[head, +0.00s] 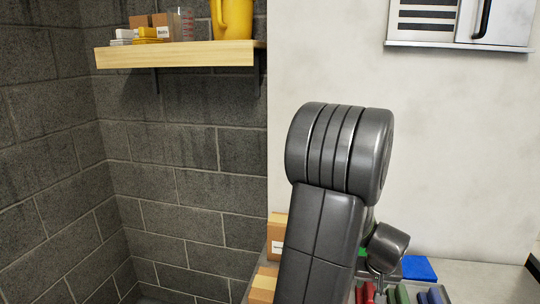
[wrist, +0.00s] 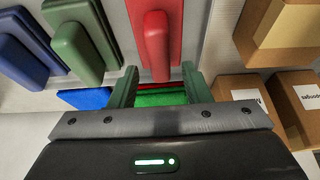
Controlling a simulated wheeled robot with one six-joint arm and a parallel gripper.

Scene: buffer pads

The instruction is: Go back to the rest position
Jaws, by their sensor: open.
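My gripper (wrist: 160,72) is open in the wrist view, its two green fingers apart. A red pad with a raised handle (wrist: 157,40) lies beyond the fingers, its handle end in line with the gap between them. I cannot tell whether the fingers touch it. In the head view my arm stands folded at the centre right and bends down to the bench; the fingers are hidden there. The red pad (head: 364,295) shows low beside my wrist.
A dark green pad (wrist: 78,42) and a blue pad (wrist: 22,48) lie left of the red one. A bright green pad (wrist: 160,98) and bright blue pad (wrist: 85,98) lie nearer. Cardboard boxes (wrist: 245,92) stand right. A shelf (head: 180,55) hangs on the wall.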

